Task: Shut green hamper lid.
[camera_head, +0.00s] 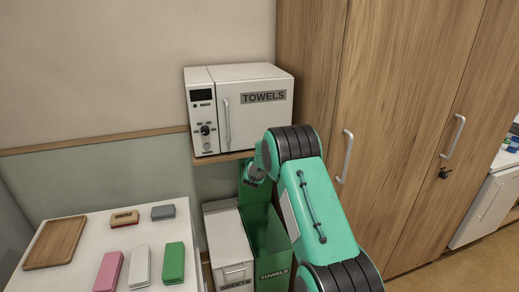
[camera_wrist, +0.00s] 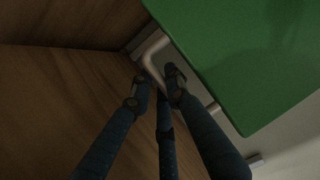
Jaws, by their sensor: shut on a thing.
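The green hamper (camera_head: 272,262), labelled TOWELS, stands on the floor below the white cabinet. Its top is open and I see into its dark green inside. Its green lid (camera_head: 250,196) is raised at the back, partly hidden by my arm. In the wrist view a large green panel, seemingly the lid (camera_wrist: 245,60), fills the upper right. A pale bar handle (camera_wrist: 154,47) is beside it. My gripper (camera_wrist: 160,82) has its fingers closed at this handle. In the head view my gripper (camera_head: 254,178) is small and mostly hidden beside the raised lid.
A white hamper (camera_head: 226,240) stands directly left of the green one. A white TOWELS cabinet (camera_head: 255,105) sits on a shelf close above. A wooden wardrobe (camera_head: 400,120) is at the right. A white table (camera_head: 75,278) with a board and several small items is at left.

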